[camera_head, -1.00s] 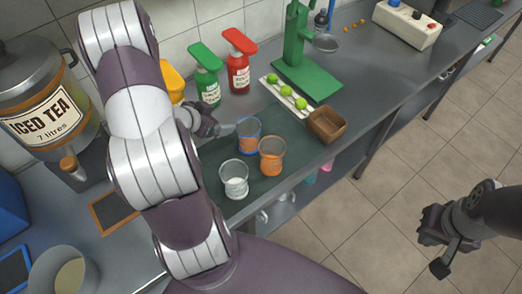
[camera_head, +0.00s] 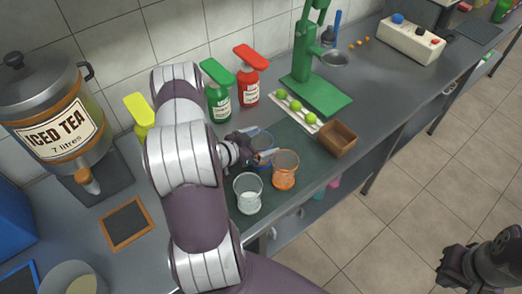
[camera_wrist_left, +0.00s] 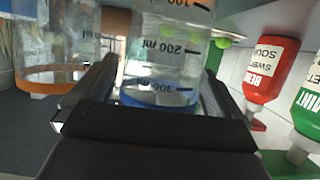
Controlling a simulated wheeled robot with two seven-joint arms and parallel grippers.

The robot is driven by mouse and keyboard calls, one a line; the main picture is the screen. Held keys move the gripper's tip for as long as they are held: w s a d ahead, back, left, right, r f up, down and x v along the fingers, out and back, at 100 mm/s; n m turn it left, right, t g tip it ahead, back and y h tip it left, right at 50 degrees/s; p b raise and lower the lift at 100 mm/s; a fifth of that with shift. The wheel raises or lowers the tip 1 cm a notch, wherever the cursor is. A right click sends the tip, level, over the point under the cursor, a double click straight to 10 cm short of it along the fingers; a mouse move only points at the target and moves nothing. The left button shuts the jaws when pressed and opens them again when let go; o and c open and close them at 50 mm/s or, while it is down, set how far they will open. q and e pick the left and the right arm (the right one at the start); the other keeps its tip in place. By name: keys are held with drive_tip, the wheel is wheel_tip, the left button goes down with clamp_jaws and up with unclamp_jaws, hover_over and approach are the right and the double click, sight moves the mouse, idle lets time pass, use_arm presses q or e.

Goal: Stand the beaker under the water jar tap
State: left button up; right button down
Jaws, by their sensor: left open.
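A clear beaker with a blue band (camera_wrist_left: 165,60) stands on the dark mat (camera_head: 300,137), partly hidden by my left gripper in the head view. My left gripper (camera_head: 266,144) is open, with one finger on each side of this beaker. In the left wrist view the beaker fills the space between the fingers; contact cannot be told. An orange-banded beaker (camera_head: 284,171) and a white-banded beaker (camera_head: 248,195) stand close by. My right gripper (camera_head: 449,272) is at the lower right, over the floor. No jar labelled water is visible; the tapped jar (camera_head: 52,125) reads "ICED TEA".
Green (camera_head: 217,98) and red (camera_head: 250,85) bottles stand behind the mat. A green press (camera_head: 316,93), a tray of limes (camera_head: 297,112) and a brown box (camera_head: 337,139) are to the right. A small framed board (camera_head: 126,223) lies at the left.

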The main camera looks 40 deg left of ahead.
use_arm(q)
drive_tip(key=c, duration=1.4)
drive_tip(key=shift+r, duration=0.15)
